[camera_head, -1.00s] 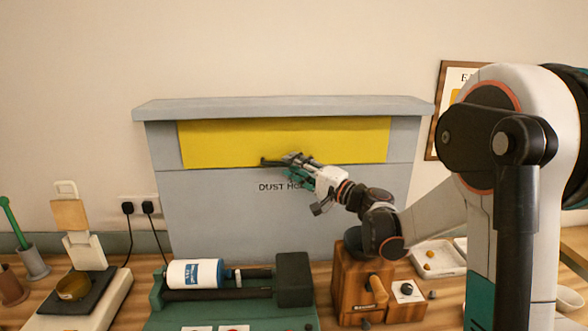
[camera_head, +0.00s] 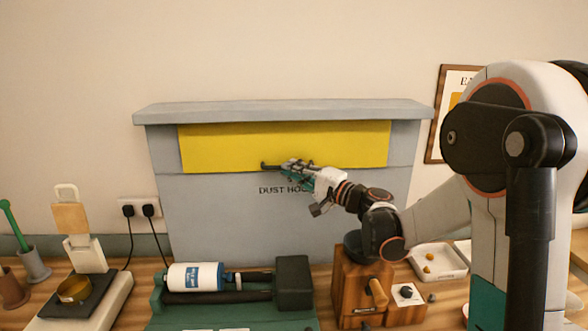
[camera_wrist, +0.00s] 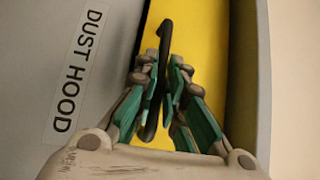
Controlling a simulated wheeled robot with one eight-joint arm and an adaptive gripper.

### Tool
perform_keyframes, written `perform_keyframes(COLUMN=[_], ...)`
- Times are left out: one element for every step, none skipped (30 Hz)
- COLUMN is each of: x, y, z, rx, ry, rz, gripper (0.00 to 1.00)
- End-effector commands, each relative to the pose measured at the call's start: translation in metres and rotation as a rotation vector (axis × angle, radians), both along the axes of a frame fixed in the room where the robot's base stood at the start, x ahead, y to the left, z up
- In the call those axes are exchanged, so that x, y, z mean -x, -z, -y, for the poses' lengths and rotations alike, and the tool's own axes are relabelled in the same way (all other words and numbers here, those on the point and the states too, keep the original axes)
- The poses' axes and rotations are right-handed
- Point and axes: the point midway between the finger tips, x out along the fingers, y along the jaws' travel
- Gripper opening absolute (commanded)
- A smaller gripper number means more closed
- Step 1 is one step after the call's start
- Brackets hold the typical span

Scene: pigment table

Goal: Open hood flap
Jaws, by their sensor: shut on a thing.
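The hood flap (camera_head: 230,146) is a wide yellow panel across the upper front of the grey dust hood (camera_head: 200,215). It hangs down and looks about level with the hood front; I cannot tell if there is a small gap. A dark bar handle (camera_head: 267,165) sits at its lower middle. My gripper (camera_head: 287,165) comes in from the right and is shut on this handle. In the wrist view the green-padded fingers (camera_wrist: 162,85) close on both sides of the dark handle (camera_wrist: 164,40), with the yellow flap (camera_wrist: 203,45) behind. The part between the fingers is partly hidden.
The hood's grey top ledge (camera_head: 285,109) juts out above the flap. Below stand a green roller machine (camera_head: 230,318), a wooden box with a crank (camera_head: 350,290), a white tray (camera_head: 440,262) and a balance-like device (camera_head: 75,295). The air before the flap's left side is clear.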

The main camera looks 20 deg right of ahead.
Motion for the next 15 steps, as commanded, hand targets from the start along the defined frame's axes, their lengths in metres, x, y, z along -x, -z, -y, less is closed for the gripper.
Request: perform_keyframes(x=[0.004, 0.006, 0.01, 0.012, 0.015, 0.019, 0.022, 0.025, 0.029, 0.032, 0.035, 0.039, 0.042, 0.045, 0.048], y=[-0.004, -0.006, -0.008, -0.01, -0.012, -0.015, -0.017, -0.02, -0.023, -0.026, -0.029, -0.033, -0.036, -0.039, -0.043], z=[-0.001, -0.001, -0.002, -0.002, -0.003, -0.004, -0.004, -0.005, -0.006, -0.006, -0.007, -0.008, -0.008, -0.009, -0.01], rx=[-0.002, -0.003, -0.008, -0.011, -0.016, -0.022, -0.026, -0.03, -0.039, -0.044, -0.05, -0.057, -0.063, -0.069, -0.076], ry=[0.0, 0.0, 0.001, 0.001, 0.001, 0.001, 0.001, 0.001, 0.001, 0.0, 0.0, 0.0, 0.001, 0.0, -0.001], rz=[-0.023, -0.038, -0.062, -0.082, -0.104, -0.135, -0.159, -0.185, -0.221, -0.248, -0.276, -0.314, -0.341, -0.37, -0.407], gripper=[0.0, 0.0, 0.0, 0.0, 0.0, 0.0, 0.0, 0.0, 0.0, 0.0, 0.0, 0.0, 0.0, 0.0, 0.0])
